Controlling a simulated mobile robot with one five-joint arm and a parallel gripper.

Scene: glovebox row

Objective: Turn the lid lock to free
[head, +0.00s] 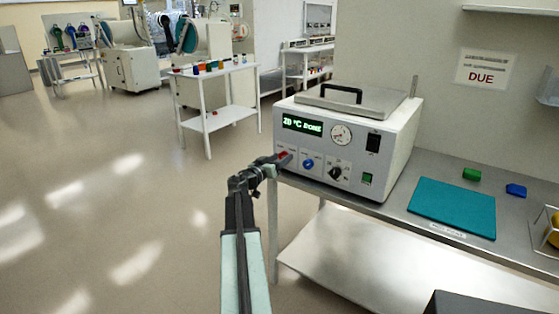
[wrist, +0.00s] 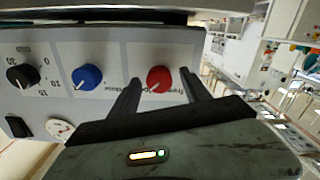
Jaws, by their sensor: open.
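The lid lock appears to be the red knob (wrist: 160,79) on the front panel of a white benchtop machine (head: 390,150). Its printed label is only partly readable. The red knob also shows in the head view (head: 284,155), at the panel's left end. My gripper (wrist: 158,80) is open, with one dark finger on each side of the red knob. I cannot tell whether the fingers touch it. In the head view my gripper (head: 276,161) is at the panel's lower left. The grey lid (head: 350,99) with a black handle lies closed on top.
A blue knob (wrist: 88,77) and a black knob (wrist: 23,76) sit beside the red one. Open floor lies left.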

